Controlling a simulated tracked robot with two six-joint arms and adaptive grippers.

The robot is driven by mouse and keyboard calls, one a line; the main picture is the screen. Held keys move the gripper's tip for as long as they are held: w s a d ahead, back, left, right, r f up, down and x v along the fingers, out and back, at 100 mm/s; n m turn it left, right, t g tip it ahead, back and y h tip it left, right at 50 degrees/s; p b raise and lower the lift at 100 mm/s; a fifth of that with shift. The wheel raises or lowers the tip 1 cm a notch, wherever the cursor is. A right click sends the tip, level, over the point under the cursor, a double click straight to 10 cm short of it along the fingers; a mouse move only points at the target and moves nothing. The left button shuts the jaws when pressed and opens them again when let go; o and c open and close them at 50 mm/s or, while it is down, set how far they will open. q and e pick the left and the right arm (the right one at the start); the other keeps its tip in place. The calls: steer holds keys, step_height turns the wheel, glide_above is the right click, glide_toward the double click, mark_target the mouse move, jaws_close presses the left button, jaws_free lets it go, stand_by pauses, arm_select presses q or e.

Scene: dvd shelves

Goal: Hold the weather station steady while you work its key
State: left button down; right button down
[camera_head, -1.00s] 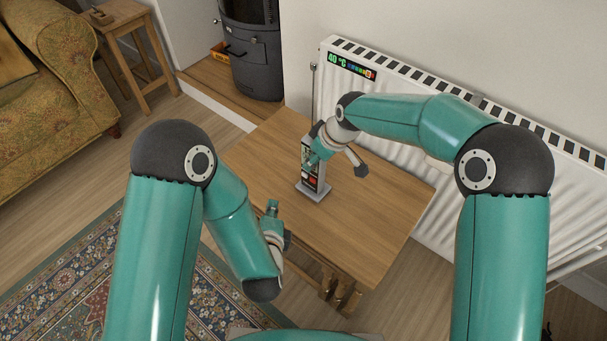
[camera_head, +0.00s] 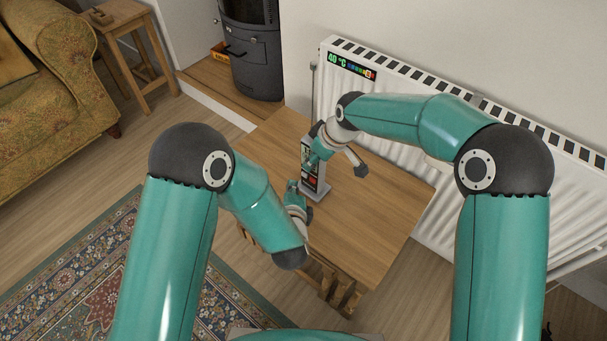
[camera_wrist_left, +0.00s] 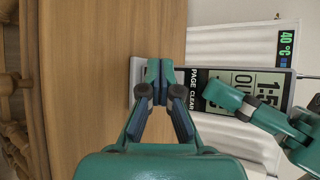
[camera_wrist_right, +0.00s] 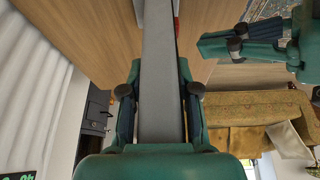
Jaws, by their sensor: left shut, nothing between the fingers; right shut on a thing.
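The weather station (camera_head: 322,187) stands upright on the wooden table, its display and keys facing my left gripper. The left wrist view shows its screen (camera_wrist_left: 262,88) and the labels PAGE and CLEAR (camera_wrist_left: 192,88). My right gripper (camera_head: 318,150) is shut on the station's upper part; in the right wrist view the grey body (camera_wrist_right: 160,70) runs between its fingers. My left gripper (camera_head: 292,186) is shut and empty, its tips (camera_wrist_left: 160,68) in front of the lower face, near the labels. The tips hide part of the key area; I cannot tell whether they touch a key.
The table (camera_head: 370,215) is bare around the station. A white radiator (camera_head: 400,115) with a temperature strip (camera_head: 350,66) stands behind it. A stove (camera_head: 250,50), a patterned sofa (camera_head: 60,85) and a stool (camera_head: 125,20) are to the left.

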arm_select(q)
steer(key=shift+w+d, duration=0.4)
steer(key=shift+w, duration=0.1)
stand_by(1.2)
steer(key=shift+w+d, duration=0.25)
steer(key=shift+w, duration=0.1)
steer(key=shift+w+d, duration=0.2)
steer(key=shift+w, duration=0.1)
stand_by(0.6)
steer(key=shift+s, duration=0.1)
steer(key=shift+s+a, duration=0.5)
steer(key=shift+s, duration=0.05)
stand_by(0.3)
steer(key=shift+s+a+r, duration=0.1)
steer(key=shift+s+a, duration=0.65)
steer(key=shift+s, duration=0.3)
steer(key=shift+s+a, duration=0.7)
steer(key=shift+s, duration=0.3)
